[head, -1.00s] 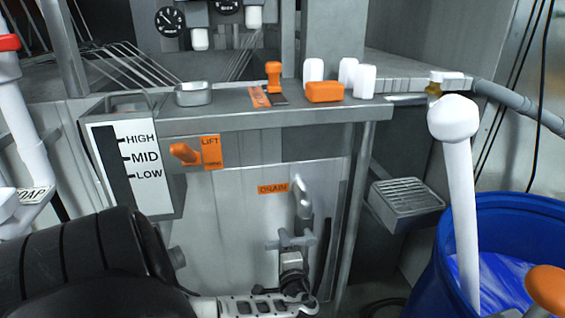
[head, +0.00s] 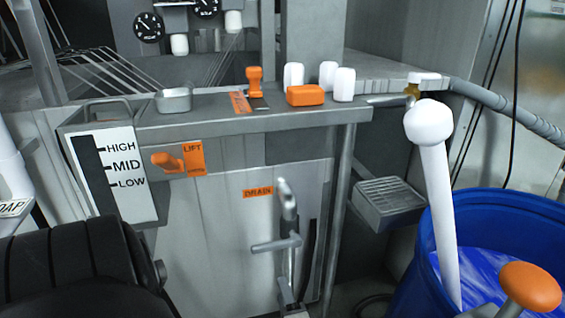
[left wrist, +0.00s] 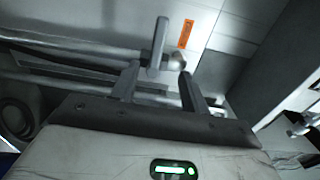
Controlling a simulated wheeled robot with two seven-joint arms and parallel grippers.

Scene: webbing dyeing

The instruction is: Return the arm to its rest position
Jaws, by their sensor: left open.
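My left arm, black and ribbed, fills the lower left corner of the head view. Its gripper cannot be made out there. In the left wrist view my left gripper (left wrist: 159,78) is open, with two grey fingers apart and nothing held. The grey drain handle (left wrist: 158,45) stands beyond the fingertips in that view; whether it is clear of them in depth is hard to tell. My right gripper is not in view.
A metal ledge (head: 215,122) carries a small tray (head: 174,100), an orange block (head: 305,95) and white knobs. The orange lift lever (head: 168,162) is below it. A blue barrel (head: 520,220) with a white pole (head: 440,215) stands at the right, near a slatted box (head: 390,200).

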